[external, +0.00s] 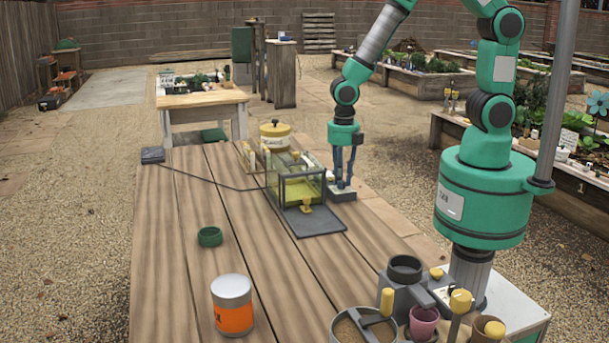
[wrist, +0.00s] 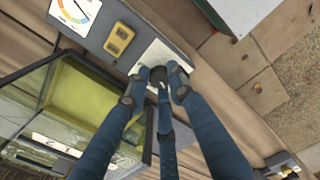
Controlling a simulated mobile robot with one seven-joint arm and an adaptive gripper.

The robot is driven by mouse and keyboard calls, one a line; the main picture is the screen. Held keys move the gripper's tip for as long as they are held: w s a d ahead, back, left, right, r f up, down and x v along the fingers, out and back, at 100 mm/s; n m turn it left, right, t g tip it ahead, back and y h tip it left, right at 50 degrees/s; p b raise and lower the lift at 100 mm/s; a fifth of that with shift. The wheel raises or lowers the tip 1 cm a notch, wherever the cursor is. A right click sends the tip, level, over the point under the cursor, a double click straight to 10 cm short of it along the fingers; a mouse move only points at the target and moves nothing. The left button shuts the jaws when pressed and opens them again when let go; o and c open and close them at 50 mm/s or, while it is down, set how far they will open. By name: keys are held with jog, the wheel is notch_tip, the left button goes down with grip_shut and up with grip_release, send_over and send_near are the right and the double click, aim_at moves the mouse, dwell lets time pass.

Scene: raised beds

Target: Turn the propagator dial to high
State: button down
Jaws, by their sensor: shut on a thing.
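The propagator (external: 303,190) is a clear-sided box with yellow inside, standing on a dark mat on the wooden table. Its grey control box (external: 345,197) sits to its right. In the wrist view, the control box (wrist: 97,40) carries a coloured gauge (wrist: 74,14), a yellow switch (wrist: 119,40) and a pale plate (wrist: 165,55) with the dark dial (wrist: 158,74). My gripper (external: 343,184) points down at the control box. In the wrist view, my gripper's (wrist: 157,78) blue fingers are closed around the dial. The fingers hide much of the dial, and I cannot read its setting.
A yellow-lidded pot (external: 275,136) stands behind the propagator. A black cable (external: 215,181) runs to a small dark box (external: 152,155). Pots and tools crowd the front right.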

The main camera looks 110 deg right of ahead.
jog(key=m+p, duration=0.2)
jog(key=m, duration=0.1)
jog(key=shift+r+m, duration=0.15)
jog(key=shift+m, duration=0.25)
jog(key=m+p, duration=0.2)
jog(key=m, duration=0.1)
jog(key=shift+m, duration=0.3)
jog(key=m+p, duration=0.1)
jog(key=m, duration=0.2)
jog(key=shift+m, duration=0.3)
jog(key=m+p, duration=0.1)
jog(key=m, duration=0.2)
jog(key=shift+m+p, duration=0.35)
jog(key=shift+m, duration=0.05)
jog(key=m+p, duration=0.1)
jog(key=m, duration=0.5)
jog(key=shift+p, duration=0.3)
jog(key=m+p, duration=0.1)
jog(key=m, duration=0.5)
